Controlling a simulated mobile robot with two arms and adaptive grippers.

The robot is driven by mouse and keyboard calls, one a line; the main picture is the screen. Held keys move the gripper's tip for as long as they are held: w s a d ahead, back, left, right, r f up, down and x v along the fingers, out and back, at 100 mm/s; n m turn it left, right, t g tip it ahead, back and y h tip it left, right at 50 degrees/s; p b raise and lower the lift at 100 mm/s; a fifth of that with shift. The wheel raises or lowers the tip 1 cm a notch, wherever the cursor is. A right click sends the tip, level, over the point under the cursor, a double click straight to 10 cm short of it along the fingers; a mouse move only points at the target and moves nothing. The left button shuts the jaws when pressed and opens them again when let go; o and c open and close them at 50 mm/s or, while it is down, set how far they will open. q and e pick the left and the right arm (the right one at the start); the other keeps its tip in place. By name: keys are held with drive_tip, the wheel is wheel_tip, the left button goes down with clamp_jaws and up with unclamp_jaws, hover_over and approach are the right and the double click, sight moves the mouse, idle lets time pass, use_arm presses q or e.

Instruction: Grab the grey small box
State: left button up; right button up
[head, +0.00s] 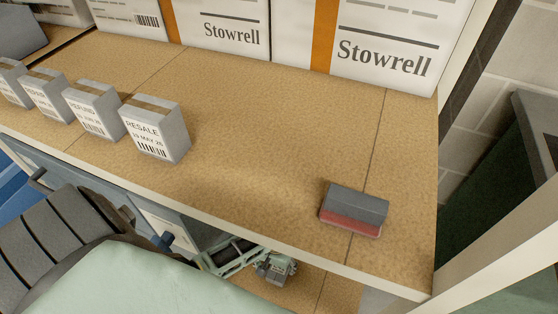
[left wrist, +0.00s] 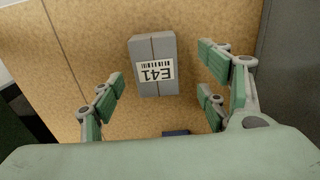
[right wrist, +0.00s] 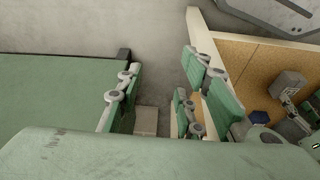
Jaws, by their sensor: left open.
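A small grey box (left wrist: 153,64) with a white E41 barcode label lies on a tan board in the left wrist view. My left gripper (left wrist: 160,88) is open, its green fingers on either side of the box in the picture, with gaps; height above it is unclear. In the head view my left gripper (head: 262,262) is below the upper shelf's front edge, over a lower board. The right wrist view also shows a grey box (right wrist: 289,84) beside my left gripper. My right gripper (right wrist: 165,95) is open and empty, away from the shelf.
On the upper shelf (head: 250,150) stand several pale labelled boxes (head: 160,130), a dark grey and red block (head: 354,210) and large Stowrell cartons (head: 380,45). A blue object (left wrist: 176,133) lies near the E41 box. A white post (head: 500,245) stands at the right.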

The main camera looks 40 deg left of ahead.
sight(279, 269)
use_arm(q)
drive_tip(key=f, duration=0.1)
drive_tip(key=f+b, duration=0.2)
drive_tip(key=shift+w+d+f, duration=0.1)
drive_tip(key=shift+w+d, duration=0.15)
drive_tip(key=shift+d, duration=0.05)
drive_tip(key=shift+f+b, duration=0.35)
drive_tip(key=shift+f, duration=0.65)
use_arm(e)
drive_tip(key=v, duration=0.4)
drive_tip(key=shift+s+d+r, duration=0.1)
drive_tip(key=shift+r, duration=0.2)
use_arm(q)
drive_tip(key=shift+c, duration=0.4)
drive_tip(key=c, duration=1.2)
